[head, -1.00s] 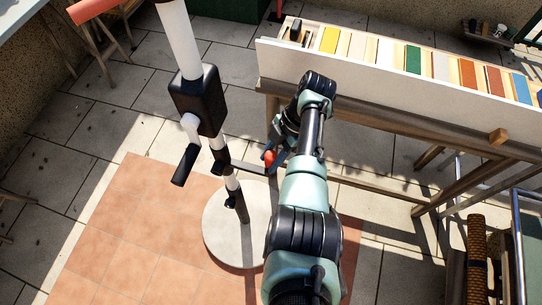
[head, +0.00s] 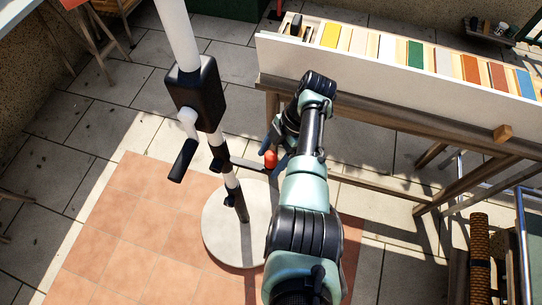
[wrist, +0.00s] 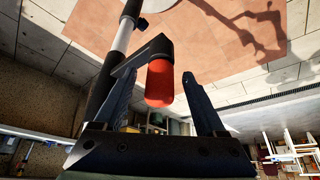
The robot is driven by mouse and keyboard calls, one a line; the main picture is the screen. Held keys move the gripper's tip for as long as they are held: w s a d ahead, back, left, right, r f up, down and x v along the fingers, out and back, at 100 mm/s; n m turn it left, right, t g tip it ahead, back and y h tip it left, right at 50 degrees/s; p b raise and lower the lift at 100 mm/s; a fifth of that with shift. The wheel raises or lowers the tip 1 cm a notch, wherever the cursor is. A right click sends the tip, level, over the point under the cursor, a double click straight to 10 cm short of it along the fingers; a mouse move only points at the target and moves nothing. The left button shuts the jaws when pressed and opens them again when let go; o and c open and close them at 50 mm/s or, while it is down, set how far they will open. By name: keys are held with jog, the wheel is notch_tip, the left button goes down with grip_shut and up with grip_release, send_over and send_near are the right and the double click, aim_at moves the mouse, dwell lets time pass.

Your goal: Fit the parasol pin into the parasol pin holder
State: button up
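The red cylindrical grip (head: 270,158), which looks like the parasol pin, shows right of the white pole (head: 182,40). In the wrist view the red grip (wrist: 160,84) meets the end of a black bar (wrist: 150,50) that reaches towards the pole. My gripper (head: 276,152) is at the grip. In the wrist view my gripper's dark blue fingers (wrist: 163,100) stand on either side of the red grip, with gaps visible on both sides. I cannot tell which part of the pole is the pin holder, or whether the pin is seated in it.
A black crank housing (head: 197,93) with a handle (head: 184,160) is on the pole. The pole stands in a round pale base (head: 225,240) on terracotta tiles (head: 130,225).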

jog(key=v, duration=1.3)
jog(key=shift+a, duration=0.1)
